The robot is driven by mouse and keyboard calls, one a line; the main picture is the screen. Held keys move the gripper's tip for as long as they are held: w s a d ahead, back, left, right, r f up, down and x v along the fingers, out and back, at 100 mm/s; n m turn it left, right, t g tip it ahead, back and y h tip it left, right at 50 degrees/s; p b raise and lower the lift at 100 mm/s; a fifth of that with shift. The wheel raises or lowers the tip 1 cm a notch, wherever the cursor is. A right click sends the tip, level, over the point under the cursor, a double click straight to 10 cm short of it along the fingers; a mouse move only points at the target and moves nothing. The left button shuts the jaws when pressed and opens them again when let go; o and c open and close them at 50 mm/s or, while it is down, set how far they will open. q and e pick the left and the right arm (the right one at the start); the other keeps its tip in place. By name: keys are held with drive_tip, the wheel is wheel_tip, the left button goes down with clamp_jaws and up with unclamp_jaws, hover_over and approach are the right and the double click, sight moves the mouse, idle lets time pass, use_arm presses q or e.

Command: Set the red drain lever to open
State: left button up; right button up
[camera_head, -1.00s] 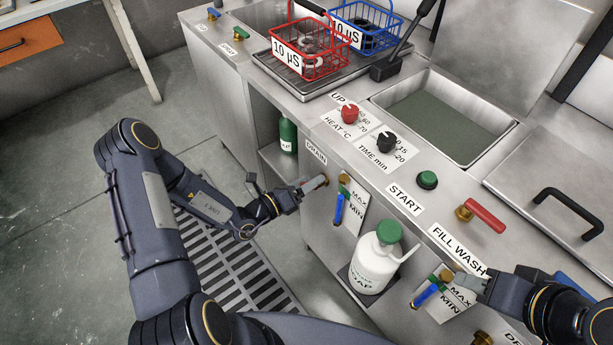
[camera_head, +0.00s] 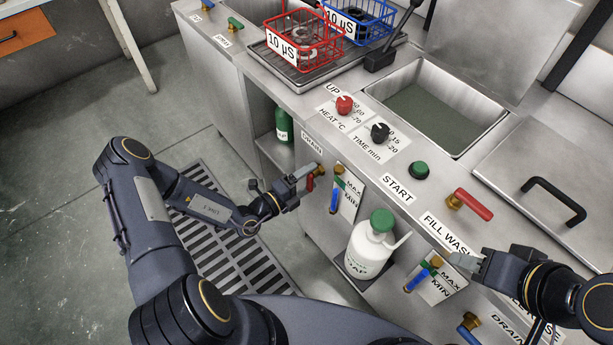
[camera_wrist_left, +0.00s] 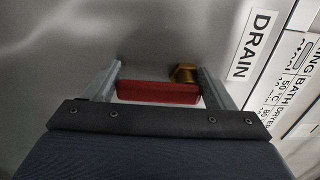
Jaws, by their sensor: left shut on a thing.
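The red drain lever (camera_head: 310,184) sits on a brass valve (camera_head: 320,170) on the cabinet front, below the DRAIN label (camera_head: 312,145). In the head view its visible red part points down from the valve. My left gripper (camera_head: 304,178) is at the lever, its fingers on either side of it. In the left wrist view the red lever (camera_wrist_left: 158,93) spans the gap between the fingers, with the brass fitting (camera_wrist_left: 184,73) by the right finger. My right gripper (camera_head: 464,261) is by the FILL WASH label; its jaw gap cannot be made out.
Another red lever (camera_head: 473,204) is on the worktop. A floor grate (camera_head: 235,235) lies below my left arm.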

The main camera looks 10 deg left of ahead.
use_arm(q)
drive_tip(key=shift+d, duration=0.1)
idle(0.5)
drive_tip(key=o, duration=1.4)
drive_tip(key=v, duration=0.8)
